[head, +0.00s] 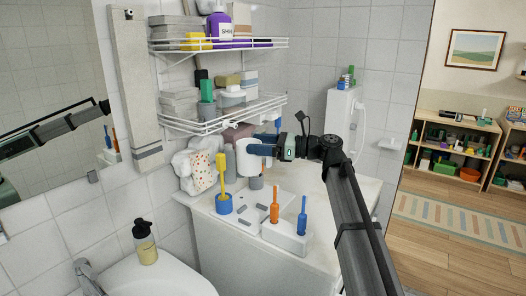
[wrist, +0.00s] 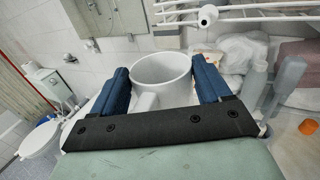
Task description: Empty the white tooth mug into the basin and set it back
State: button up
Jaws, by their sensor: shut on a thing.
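The white tooth mug (wrist: 162,72) sits between the two blue fingers of my gripper (wrist: 160,66) in the wrist view, with its handle toward the palm. The gripper is shut on it. In the head view the mug (head: 246,163) shows behind the blue finger of my gripper (head: 262,150), above the white counter, and looks roughly upright. I cannot tell whether it touches anything below. What is inside the mug cannot be made out. The white basin (head: 165,278) is at the lower left of the head view, with its tap (head: 86,274) at the left edge.
A blue cup with a yellow brush (head: 223,203) and a white holder with orange and blue brushes (head: 287,238) stand on the counter (head: 340,197). A wire rack (head: 228,116) hangs close above the mug. A soap bottle (head: 145,243) stands at the basin's back.

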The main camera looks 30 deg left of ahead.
jog(key=s+a+f+n+g+h, duration=0.2)
jog(key=s, duration=0.6)
jog(key=s+a+f+n+g+h, duration=0.2)
jog(key=s+g, duration=0.1)
jog(key=s, duration=0.5)
jog(key=s+a+f+n+g+h, duration=0.2)
jog(key=s+f+h, duration=0.1)
jog(key=s, duration=0.5)
jog(key=s+d+f+m+t+y, duration=0.1)
jog(key=s+d+f, duration=0.15)
jog(key=f, duration=0.75)
jog(key=s+d+f+t+y, duration=0.1)
jog(key=s+f, duration=0.3)
jog(key=f, duration=0.7)
jog(key=s+a+f+n+t+h, duration=0.1)
jog(key=s+a+f+t+h, duration=0.2)
jog(key=t+h, duration=0.4)
jog(key=s+a+f+n+t+h, duration=0.2)
jog(key=s+t+h, duration=0.4)
jog(key=t, duration=0.8)
jog(key=shift+s+a+f+t+h, duration=0.2)
jog(key=shift+a+f+t+h, duration=0.25)
jog(key=shift+f, duration=0.3)
